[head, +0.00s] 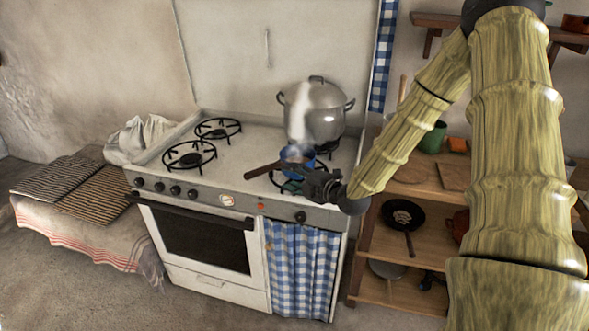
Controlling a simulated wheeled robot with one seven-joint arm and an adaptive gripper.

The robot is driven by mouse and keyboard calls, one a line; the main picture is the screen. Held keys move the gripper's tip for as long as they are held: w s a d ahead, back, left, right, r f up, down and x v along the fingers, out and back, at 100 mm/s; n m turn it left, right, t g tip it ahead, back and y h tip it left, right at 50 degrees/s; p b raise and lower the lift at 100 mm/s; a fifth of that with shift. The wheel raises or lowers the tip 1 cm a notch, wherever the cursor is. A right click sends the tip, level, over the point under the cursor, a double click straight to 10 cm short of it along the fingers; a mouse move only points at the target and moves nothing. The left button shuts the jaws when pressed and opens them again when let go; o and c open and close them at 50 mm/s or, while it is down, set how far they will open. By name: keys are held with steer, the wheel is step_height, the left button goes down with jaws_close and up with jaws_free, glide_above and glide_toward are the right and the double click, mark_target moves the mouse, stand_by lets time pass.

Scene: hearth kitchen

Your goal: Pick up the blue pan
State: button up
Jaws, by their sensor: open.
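The blue pan (297,153) is small and sits on the front right burner of the white stove. Its dark brown handle (263,170) points left and slightly toward the stove's front edge. Pale steam rises above the pan. My gripper (312,178) is at the pan's near right side, in front of part of its wall and the burner. The fingers are dark and small here, and appear open. I cannot tell whether they touch the pan.
A large lidded silver pot (322,112) stands close behind the pan. The left burners (190,155) are empty. A white cloth bundle (142,138) lies at the stove's left. A wooden shelf (425,190) with a black frying pan (403,214) stands to the right.

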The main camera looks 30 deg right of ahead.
mark_target(273, 168)
steer(key=shift+p+x, duration=0.45)
steer(key=shift+x, duration=2.3)
steer(key=shift+w+r+p, duration=0.1)
steer(key=shift+w+p, duration=0.3)
steer(key=shift+w, duration=0.4)
steer(key=shift+p+x, duration=0.45)
steer(key=shift+x, duration=1.4)
jaws_close()
